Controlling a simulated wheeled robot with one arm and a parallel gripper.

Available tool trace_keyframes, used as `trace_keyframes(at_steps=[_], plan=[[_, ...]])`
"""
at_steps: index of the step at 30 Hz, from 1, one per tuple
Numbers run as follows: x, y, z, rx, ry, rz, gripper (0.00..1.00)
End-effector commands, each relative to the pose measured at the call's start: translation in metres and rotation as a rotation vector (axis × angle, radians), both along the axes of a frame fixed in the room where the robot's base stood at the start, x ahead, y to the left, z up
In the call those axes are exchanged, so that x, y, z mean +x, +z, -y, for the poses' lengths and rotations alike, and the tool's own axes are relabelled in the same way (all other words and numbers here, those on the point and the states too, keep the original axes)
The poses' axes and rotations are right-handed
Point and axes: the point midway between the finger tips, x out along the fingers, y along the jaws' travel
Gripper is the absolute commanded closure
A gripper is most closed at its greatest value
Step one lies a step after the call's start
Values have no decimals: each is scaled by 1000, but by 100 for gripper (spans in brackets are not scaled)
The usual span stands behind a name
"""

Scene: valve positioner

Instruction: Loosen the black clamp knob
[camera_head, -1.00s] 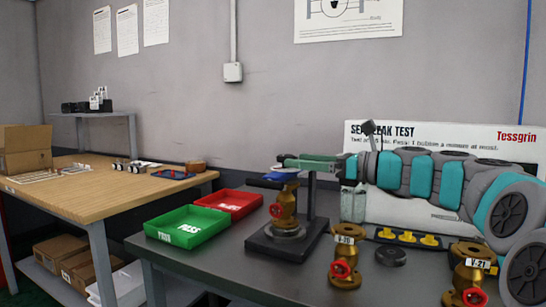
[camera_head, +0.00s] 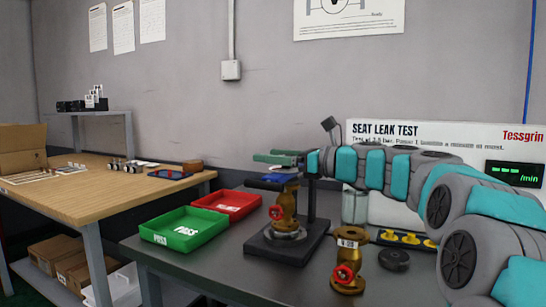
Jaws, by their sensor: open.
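My gripper (camera_head: 268,161) has green fingers, parted one above the other, with nothing visible between them. It is just above the clamp stand (camera_head: 268,247), which has a dark base and upright post. A brass valve (camera_head: 287,208) with a red handwheel (camera_head: 276,212) stands upright on that base. A dark and blue piece (camera_head: 276,182) sits over the top of the valve, directly below my fingers. I cannot make out the black clamp knob for certain; it may be part of this piece or hidden by my gripper. Contact with my fingers cannot be told.
A second brass valve (camera_head: 348,262) and a black disc (camera_head: 394,259) stand to the right. A yellow-topped strip (camera_head: 405,239) and a glass jar (camera_head: 354,207) are behind. Green (camera_head: 184,229) and red (camera_head: 230,205) trays are at left. A display (camera_head: 515,174) is at right.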

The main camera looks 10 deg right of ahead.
Motion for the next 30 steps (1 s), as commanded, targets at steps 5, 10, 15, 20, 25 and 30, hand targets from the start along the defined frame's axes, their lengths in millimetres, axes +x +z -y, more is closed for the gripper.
trace_keyframes(at_steps=[5,10,15,20,25,30], plan=[[2,0,-2,0,0,0,17],[2,0,-2,1,-1,-1,23],[2,0,-2,1,-1,-1,42],[2,0,-2,1,-1,-1,60],[2,0,-2,1,0,-1,79],[2,0,-2,1,0,-1,98]])
